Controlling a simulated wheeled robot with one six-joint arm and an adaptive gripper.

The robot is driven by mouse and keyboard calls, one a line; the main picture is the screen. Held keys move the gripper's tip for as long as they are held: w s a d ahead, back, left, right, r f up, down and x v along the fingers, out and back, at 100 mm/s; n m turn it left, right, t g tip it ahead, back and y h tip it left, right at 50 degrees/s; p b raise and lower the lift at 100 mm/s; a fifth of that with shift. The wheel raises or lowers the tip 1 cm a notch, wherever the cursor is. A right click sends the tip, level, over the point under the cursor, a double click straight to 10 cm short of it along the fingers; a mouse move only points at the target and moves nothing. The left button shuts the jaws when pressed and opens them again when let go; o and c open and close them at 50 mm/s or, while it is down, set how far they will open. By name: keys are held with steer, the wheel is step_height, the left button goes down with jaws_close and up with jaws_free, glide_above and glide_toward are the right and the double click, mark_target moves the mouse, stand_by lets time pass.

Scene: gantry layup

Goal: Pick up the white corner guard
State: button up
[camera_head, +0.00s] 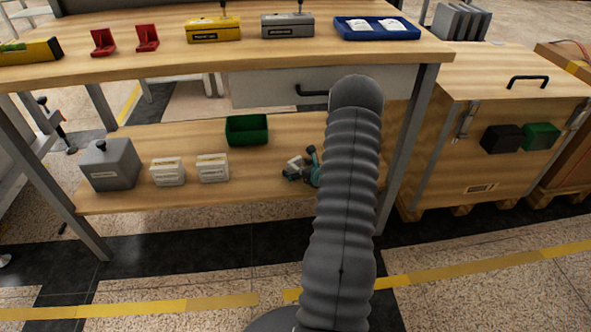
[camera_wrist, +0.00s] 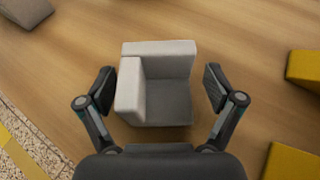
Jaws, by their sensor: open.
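The white corner guard (camera_wrist: 158,95) lies on a wooden surface in the wrist view, pale on its raised top and left walls and grey in its shaded inner corner. My gripper (camera_wrist: 160,87) is open, with one finger on each side of the guard and a gap between each finger and the guard. In the head view, my gripper (camera_head: 310,172) is low over the wooden lower shelf (camera_head: 250,183), mostly hidden behind my arm. A small pale piece beside it (camera_head: 295,162) looks like the guard, partly hidden.
The shelf also holds a green bin (camera_head: 247,130), two white labelled blocks (camera_head: 168,171) and a grey box (camera_head: 110,165). Two yellow pieces (camera_wrist: 292,160) and a grey one (camera_wrist: 25,10) lie near the wrist view's edges. The tabletop (camera_head: 270,55) is above the shelf.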

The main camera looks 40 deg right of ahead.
steer(key=shift+c, duration=0.3)
steer(key=c, duration=0.9)
steer(key=shift+o, duration=0.2)
